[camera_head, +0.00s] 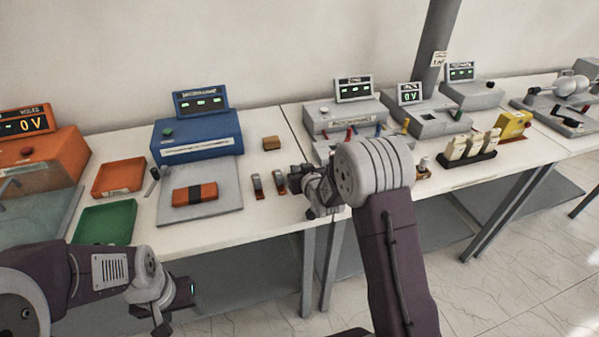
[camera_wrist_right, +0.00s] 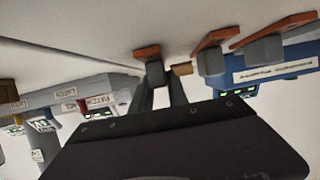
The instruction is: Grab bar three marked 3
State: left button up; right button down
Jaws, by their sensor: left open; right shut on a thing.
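Several small grey-and-copper bars stand on the white table. In the head view two of them, a left bar (camera_head: 257,186) and a middle bar (camera_head: 279,182), stand side by side. My right gripper (camera_head: 300,180) is just right of them, low over the table. In the right wrist view, its fingers (camera_wrist_right: 158,88) are shut on the bar at the end of the row (camera_wrist_right: 149,55); the other two bars (camera_wrist_right: 209,60) (camera_wrist_right: 266,49) stand apart from it. No number is readable on the bars. My left gripper (camera_head: 176,312) is open and empty, in front of the table.
A blue device (camera_head: 197,135) stands behind a grey plate with an orange block (camera_head: 195,194). Orange (camera_head: 118,178) and green (camera_head: 105,223) trays lie at left. A small brown block (camera_head: 271,143) lies behind the bars. Grey devices (camera_head: 345,115) stand at right.

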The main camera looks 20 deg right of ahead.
jog(key=shift+r, duration=0.45)
notch_tip(320, 180, up, 3)
jog(key=shift+f, duration=0.1)
jog(key=s+d+r+p, duration=0.1)
jog(key=s+d+r, duration=0.6)
jog(key=d, duration=0.1)
jog(key=shift+s+d+r+p, duration=0.15)
jog(key=shift+s+d+p, duration=0.2)
jog(key=shift+s+p, duration=0.05)
